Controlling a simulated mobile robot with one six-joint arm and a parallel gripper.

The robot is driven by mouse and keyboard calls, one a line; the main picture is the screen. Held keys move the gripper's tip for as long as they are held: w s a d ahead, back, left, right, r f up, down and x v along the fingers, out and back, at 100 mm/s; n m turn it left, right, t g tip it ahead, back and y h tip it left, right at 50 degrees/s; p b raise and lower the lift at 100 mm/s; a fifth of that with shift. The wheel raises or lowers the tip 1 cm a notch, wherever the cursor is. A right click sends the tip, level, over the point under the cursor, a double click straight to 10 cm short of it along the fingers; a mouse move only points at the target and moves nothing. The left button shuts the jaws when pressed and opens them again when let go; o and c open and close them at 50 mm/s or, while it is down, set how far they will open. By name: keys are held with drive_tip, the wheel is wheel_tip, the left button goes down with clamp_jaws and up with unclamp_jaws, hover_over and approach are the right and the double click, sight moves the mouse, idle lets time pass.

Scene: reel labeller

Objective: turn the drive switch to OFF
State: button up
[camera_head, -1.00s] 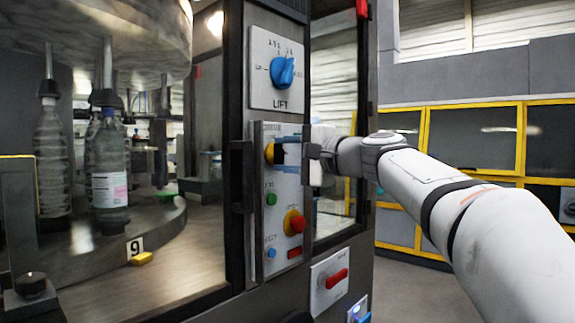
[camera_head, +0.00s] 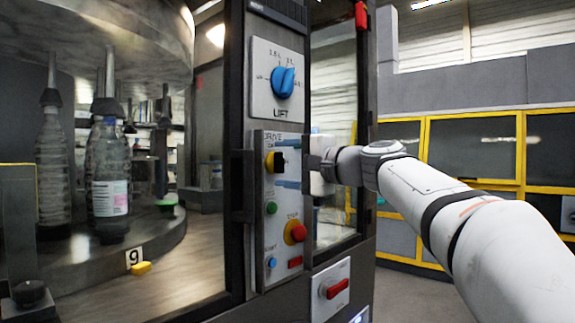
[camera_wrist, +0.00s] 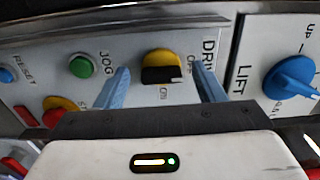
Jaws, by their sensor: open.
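The drive switch (camera_head: 270,162) is a yellow round knob with a black handle, near the top of the pale control panel. In the wrist view the switch (camera_wrist: 162,58) sits between my two blue fingers. The DRIVE label is to its right there, with small lettering beside and below the knob. Which mark the handle points to is hard to tell. My gripper (camera_head: 282,169) is open at the panel, one finger above and one below the handle. In the wrist view my gripper (camera_wrist: 160,75) shows a gap on each side of the knob. Contact cannot be seen.
The same panel bears a green jog button (camera_head: 271,208), a red-and-yellow stop button (camera_head: 295,232) and a blue reset button (camera_head: 271,262). The blue lift knob (camera_head: 284,82) is above. A red rotary switch (camera_head: 334,289) is below. A black door handle (camera_head: 242,180) stands close left.

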drive_tip(key=v, duration=0.8)
drive_tip(key=shift+a, duration=0.1)
idle(0.3)
drive_tip(key=s+d+f+n+g+h+p, duration=0.1)
drive_tip(key=s+d+f+g+h+p, duration=0.1)
drive_tip(key=s+f+h+p, duration=0.4)
drive_tip(key=s+d+f+n+g+h+p, duration=0.2)
drive_tip(key=s+f+g+p, duration=0.1)
drive_tip(key=f+p, duration=0.5)
drive_tip(key=s+d+f+n+g+h+p, duration=0.1)
drive_tip(key=s+d+f+n+h+p, duration=0.1)
drive_tip(key=s, duration=0.5)
drive_tip(key=s+d+f+n+g+h+p, duration=0.2)
drive_tip(key=s+d+f+h+p, duration=0.2)
drive_tip(key=s+d+f+p, duration=0.3)
drive_tip(key=shift+s+f, duration=0.35)
drive_tip(key=shift+s, duration=0.1)
